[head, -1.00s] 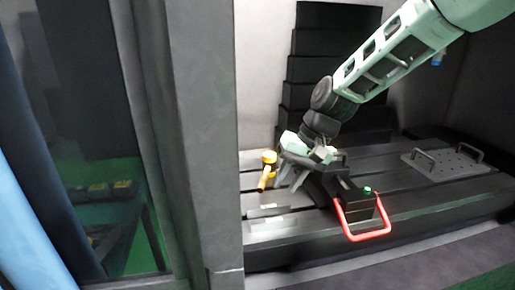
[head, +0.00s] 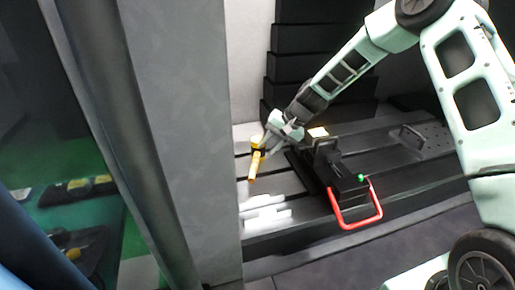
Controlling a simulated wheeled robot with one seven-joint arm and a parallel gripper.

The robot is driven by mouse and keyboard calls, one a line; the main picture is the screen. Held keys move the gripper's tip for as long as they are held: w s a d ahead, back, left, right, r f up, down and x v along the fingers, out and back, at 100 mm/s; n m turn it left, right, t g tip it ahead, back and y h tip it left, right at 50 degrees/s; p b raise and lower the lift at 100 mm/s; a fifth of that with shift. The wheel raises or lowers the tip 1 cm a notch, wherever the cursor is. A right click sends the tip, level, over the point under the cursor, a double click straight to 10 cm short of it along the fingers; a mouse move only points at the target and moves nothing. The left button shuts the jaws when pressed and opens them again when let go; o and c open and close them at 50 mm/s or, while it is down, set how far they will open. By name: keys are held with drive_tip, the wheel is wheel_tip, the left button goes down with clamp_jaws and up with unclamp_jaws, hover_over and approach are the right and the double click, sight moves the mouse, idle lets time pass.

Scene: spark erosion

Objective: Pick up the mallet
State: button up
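The mallet (head: 254,165) is yellow-orange with a dark band near its head. It is at the left end of the slotted grey table, beside the pillar, its handle pointing toward the front. My gripper (head: 264,148) is at the mallet's head, its fingers reaching down and left beside it. The fingers are small and partly overlap the mallet, so I cannot tell whether they touch it or are closed on it.
A black vise (head: 333,175) with a red U-shaped handle (head: 354,222) stands right of the mallet. Pale bars (head: 264,210) lie in front of the mallet. A plate with handles (head: 425,138) is at the right. A thick grey pillar (head: 190,130) borders the table's left.

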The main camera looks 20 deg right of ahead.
sight(258, 155)
drive_tip(key=shift+x, duration=0.8)
drive_tip(key=p+x, duration=0.3)
drive_tip(key=x, duration=0.1)
drive_tip(key=shift+w+a, duration=0.15)
drive_tip(key=shift+a, duration=0.05)
drive_tip(key=shift+w+a+f, duration=0.15)
drive_tip(key=shift+a+f, duration=0.1)
drive_tip(key=shift+f, duration=0.3)
clamp_jaws()
